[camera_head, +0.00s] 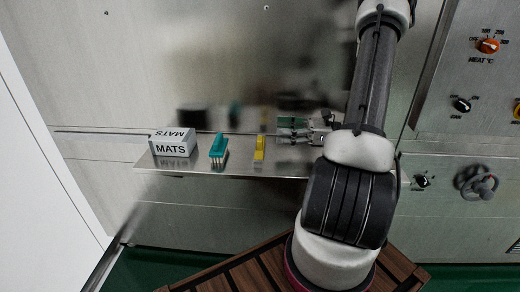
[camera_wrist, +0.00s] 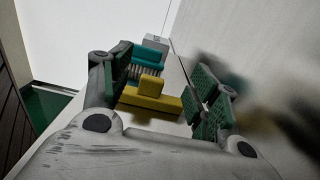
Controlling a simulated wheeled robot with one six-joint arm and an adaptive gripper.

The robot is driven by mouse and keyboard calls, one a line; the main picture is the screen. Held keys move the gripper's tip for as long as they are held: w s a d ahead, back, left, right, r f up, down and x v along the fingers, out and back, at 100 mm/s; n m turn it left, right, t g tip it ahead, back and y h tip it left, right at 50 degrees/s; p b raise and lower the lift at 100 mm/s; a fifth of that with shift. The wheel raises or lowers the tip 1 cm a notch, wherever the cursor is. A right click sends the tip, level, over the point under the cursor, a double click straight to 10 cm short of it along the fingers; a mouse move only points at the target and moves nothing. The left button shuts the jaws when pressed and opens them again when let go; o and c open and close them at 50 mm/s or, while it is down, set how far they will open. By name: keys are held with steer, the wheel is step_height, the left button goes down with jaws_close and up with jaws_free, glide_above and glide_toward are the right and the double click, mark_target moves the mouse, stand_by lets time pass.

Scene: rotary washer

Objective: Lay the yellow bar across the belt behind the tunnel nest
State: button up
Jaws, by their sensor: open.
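The yellow bar (camera_head: 259,150) stands on the steel shelf (camera_head: 205,174), right of a teal brush. In the wrist view the yellow bar (camera_wrist: 151,99) has a raised block on its middle and lies ahead, between the open fingers as seen from the wrist. My gripper (camera_head: 285,130) is just right of the bar in the head view, with its fingers pointing left toward it. My gripper (camera_wrist: 163,88) is open and empty, with green pads on both fingers. No belt or tunnel nest can be made out in either view.
The teal brush (camera_head: 218,150) and a grey box marked MATS (camera_head: 173,143) stand left of the bar on the shelf. A steel wall rises close behind. A panel with knobs (camera_head: 488,46) and a handwheel (camera_head: 478,184) is at right. Slatted wood (camera_head: 238,277) lies below.

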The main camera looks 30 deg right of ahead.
mark_target(260, 138)
step_height(260, 138, down, 4)
steer(key=shift+r, duration=0.2)
steer(key=shift+w+a+f, duration=0.15)
steer(key=shift+a+f, duration=0.05)
steer(key=shift+a, duration=0.05)
steer(key=x, duration=0.7)
steer(key=c, duration=1.3)
steer(key=shift+r, duration=0.2)
